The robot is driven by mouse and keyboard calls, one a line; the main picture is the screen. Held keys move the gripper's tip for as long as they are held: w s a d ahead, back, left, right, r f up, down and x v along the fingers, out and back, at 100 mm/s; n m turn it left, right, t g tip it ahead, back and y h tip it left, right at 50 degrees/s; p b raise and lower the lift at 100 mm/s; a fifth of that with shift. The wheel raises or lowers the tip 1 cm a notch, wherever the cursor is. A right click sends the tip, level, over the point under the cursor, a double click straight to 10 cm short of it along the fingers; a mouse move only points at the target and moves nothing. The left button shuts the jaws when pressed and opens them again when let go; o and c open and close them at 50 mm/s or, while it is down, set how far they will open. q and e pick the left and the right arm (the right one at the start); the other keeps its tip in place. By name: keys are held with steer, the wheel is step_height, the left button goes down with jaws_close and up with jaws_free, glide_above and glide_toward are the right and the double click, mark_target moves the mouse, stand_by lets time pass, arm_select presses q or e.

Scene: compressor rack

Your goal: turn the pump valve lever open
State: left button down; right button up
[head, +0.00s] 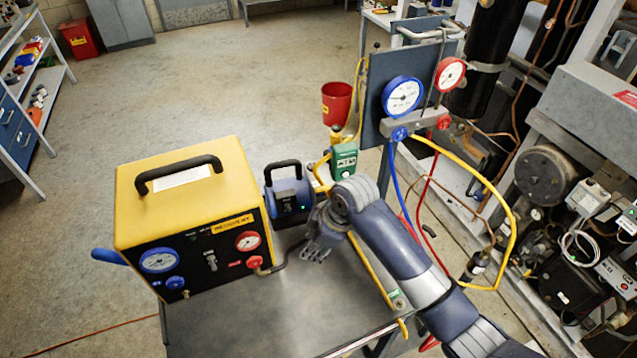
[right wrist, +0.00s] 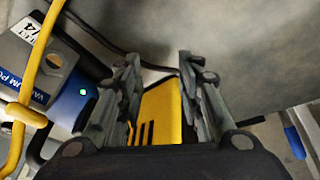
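The blue vacuum pump (head: 290,196) with a black handle stands on the cart, right of the yellow machine. In the right wrist view, its labelled body (right wrist: 35,62) and green light are at the left. A yellow hose (right wrist: 44,70) with a yellow collar passes in front of it. I cannot make out the valve lever for certain; my gripper and arm cover part of the pump's right side. My right gripper (head: 318,243) is just in front and right of the pump. In the right wrist view its fingers (right wrist: 158,82) are apart, with nothing between them. My left gripper is not in view.
The yellow machine (head: 180,194) with gauges fills the cart's left side. A gauge manifold (head: 412,124) with blue, red and yellow hoses stands behind right. A green device (head: 344,160) is behind my right wrist. The cart's front top (head: 270,315) is bare. The compressor rack is at right.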

mark_target(318, 188)
steer(key=w+d+r+n+h, duration=0.25)
steer(key=w+r+n, duration=0.35)
steer(key=w+r, duration=0.8)
steer(key=f+p, duration=0.1)
steer(key=f, duration=0.2)
steer(key=a+f+p, duration=0.1)
steer(key=f+p, duration=0.1)
steer(key=f, duration=0.2)
steer(key=shift+s+a+f, duration=0.1)
steer(key=shift+a+f, duration=0.1)
steer(key=shift+f, duration=0.6)
steer(key=shift+c, duration=0.3)
jaws_close()
